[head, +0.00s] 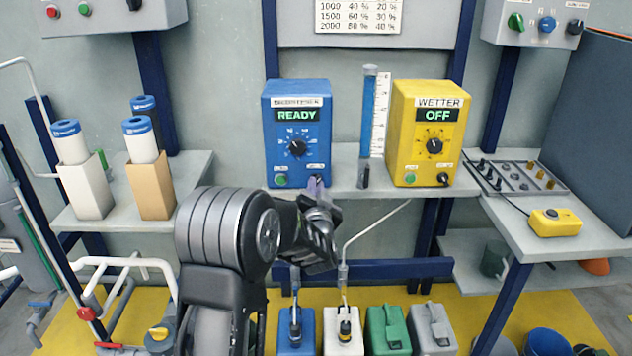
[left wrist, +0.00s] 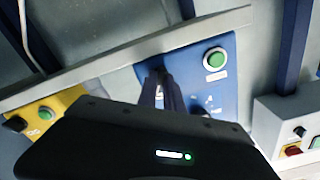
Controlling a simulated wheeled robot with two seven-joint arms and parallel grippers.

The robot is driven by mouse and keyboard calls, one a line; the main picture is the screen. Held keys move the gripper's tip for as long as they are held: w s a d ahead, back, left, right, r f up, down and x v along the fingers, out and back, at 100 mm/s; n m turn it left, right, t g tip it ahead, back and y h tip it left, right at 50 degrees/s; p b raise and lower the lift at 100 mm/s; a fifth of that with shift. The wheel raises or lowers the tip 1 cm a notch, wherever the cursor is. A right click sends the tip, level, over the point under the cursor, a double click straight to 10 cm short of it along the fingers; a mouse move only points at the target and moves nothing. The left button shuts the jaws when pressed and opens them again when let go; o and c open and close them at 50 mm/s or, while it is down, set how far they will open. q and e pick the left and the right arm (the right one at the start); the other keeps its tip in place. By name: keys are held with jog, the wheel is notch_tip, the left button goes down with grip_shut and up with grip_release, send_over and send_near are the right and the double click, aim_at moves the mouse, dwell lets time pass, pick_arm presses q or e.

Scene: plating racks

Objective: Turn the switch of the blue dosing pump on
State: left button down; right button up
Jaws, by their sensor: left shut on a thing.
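The blue dosing pump (head: 297,117) stands on the shelf, with a lit READY display and a dial on its front. It also shows turned over in the left wrist view (left wrist: 227,90), with its green button (left wrist: 215,60). Its black switch is at the lower right of the front, largely hidden by my left gripper (head: 317,184). In the left wrist view the fingers (left wrist: 160,78) are closed together on the dark switch knob. The knob's exact angle cannot be told. My right gripper is not in view.
A yellow pump (head: 431,160) showing OFF stands to the right, past a measuring tube (head: 373,110) and a small dark object (head: 363,176). Filter cartridges (head: 70,142) stand on the left shelf. Several canisters (head: 387,330) stand below. A yellow box (head: 553,222) lies on the right bench.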

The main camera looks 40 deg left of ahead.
pick_arm(q)
jog(key=shift+m, duration=0.4)
jog(key=c, duration=1.5)
grip_release()
jog(key=p+v, duration=0.1)
jog(key=v, duration=0.7)
